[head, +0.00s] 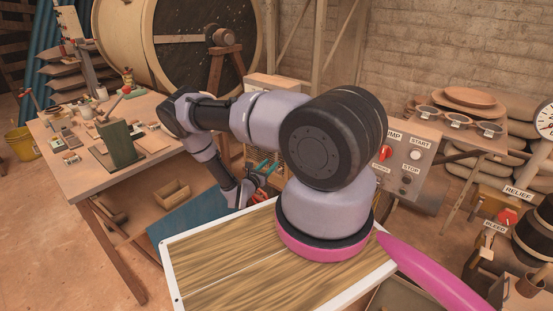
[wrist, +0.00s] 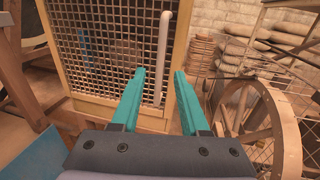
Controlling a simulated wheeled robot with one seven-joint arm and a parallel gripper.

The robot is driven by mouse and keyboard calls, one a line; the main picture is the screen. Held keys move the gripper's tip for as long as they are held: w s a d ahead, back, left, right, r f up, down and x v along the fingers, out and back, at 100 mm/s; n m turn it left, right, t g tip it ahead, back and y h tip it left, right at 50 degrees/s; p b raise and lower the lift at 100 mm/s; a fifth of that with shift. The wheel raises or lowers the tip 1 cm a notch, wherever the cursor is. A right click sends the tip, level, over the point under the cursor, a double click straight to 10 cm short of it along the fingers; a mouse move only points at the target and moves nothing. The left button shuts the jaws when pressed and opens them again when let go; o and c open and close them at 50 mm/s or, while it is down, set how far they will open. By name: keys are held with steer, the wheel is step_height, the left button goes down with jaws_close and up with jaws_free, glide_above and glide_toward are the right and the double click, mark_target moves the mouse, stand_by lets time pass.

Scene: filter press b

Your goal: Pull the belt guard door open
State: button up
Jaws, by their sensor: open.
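The belt guard door (wrist: 100,50) is a wire-mesh panel in a yellowish frame, filling the upper left of the wrist view. It looks shut. A pale upright bar handle (wrist: 163,40) stands near its right edge. My gripper (wrist: 158,72) has two teal fingers, spread open with nothing held. The handle's lower part shows between the fingers; I cannot tell whether the tips reach around it or stop short. In the head view my gripper (head: 264,168) is small, beyond my arm, and the arm hides most of the door.
A spoked wooden wheel (wrist: 272,130) stands close to the right of my gripper. A blue panel (wrist: 32,155) lies at lower left. In the head view a workbench (head: 75,180) with tools is at left, and a control panel (head: 425,160) with a red switch is at right.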

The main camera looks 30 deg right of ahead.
steer(key=x, duration=0.6)
steer(key=shift+w+d, duration=0.15)
steer(key=shift+d, duration=0.05)
jaws_close()
stand_by(1.2)
